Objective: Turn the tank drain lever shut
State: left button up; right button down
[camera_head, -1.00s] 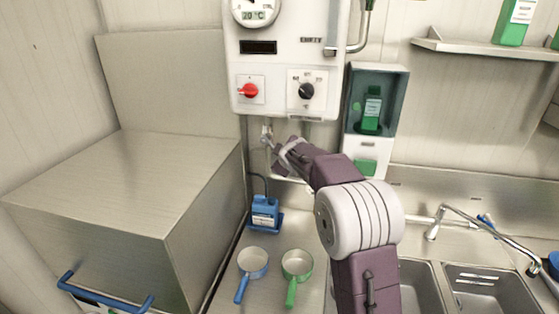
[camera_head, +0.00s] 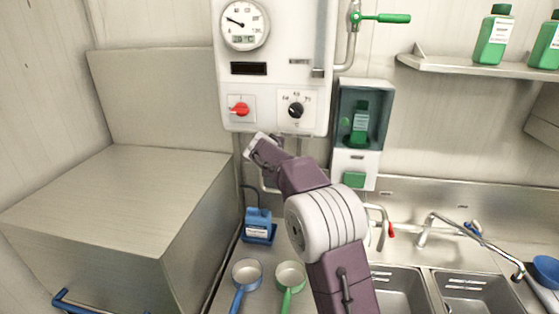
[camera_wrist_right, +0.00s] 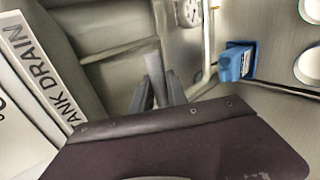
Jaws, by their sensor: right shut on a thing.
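My right gripper (camera_head: 255,147) is just under the lower edge of the white control box (camera_head: 233,122), left of its middle. In the right wrist view its two dark fingers (camera_wrist_right: 158,90) are shut on a light grey bar (camera_wrist_right: 152,65), which looks like the drain lever. In the head view the lever is hidden behind the gripper, so its angle cannot be told. A TANK DRAIN label (camera_wrist_right: 40,70) runs along the left of the wrist view. My left gripper is not in view.
The box carries a red knob (camera_head: 239,109), a black dial (camera_head: 296,110) and a gauge (camera_head: 245,24). A blue jug (camera_head: 258,222) stands below. A blue pan (camera_head: 247,272) and a green pan (camera_head: 290,275) are on the counter. A large metal block (camera_head: 110,215) fills the left.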

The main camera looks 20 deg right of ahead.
jog(key=shift+r, duration=0.15)
jog(key=c, duration=1.3)
grip_release()
jog(key=shift+a, duration=0.15)
jog(key=b+v, duration=0.3)
jog(key=v, duration=0.6)
jog(key=shift+a, duration=0.1)
